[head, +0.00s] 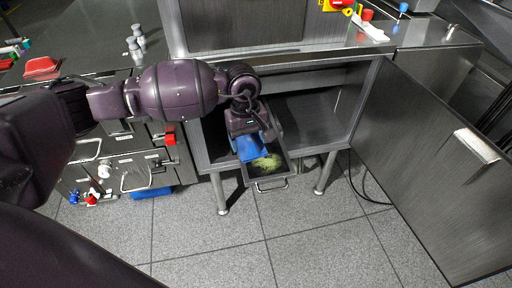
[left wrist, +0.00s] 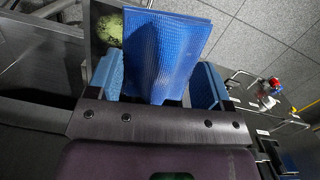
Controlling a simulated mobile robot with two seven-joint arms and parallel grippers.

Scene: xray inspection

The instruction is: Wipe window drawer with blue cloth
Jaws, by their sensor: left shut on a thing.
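My left gripper (head: 251,145) is shut on a folded blue cloth (head: 250,150), low in front of the open cabinet. In the left wrist view, the cloth (left wrist: 170,45) stands up between the blue finger pads of the gripper (left wrist: 160,88). The pulled-out window drawer (head: 277,183) lies under the gripper, its handle facing the front. A yellow-green smear (head: 268,162) shows on the drawer beside the cloth, and also in the left wrist view (left wrist: 109,30). Whether the cloth touches the drawer, I cannot tell. My right gripper is not in view.
An open cabinet door (head: 430,165) swings out on the right. A metal drawer unit (head: 130,170) with handles stands on the left. A red tray (head: 42,67) and bottles (head: 137,42) are on the left counter. Grey tiled floor (head: 240,240) in front is clear.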

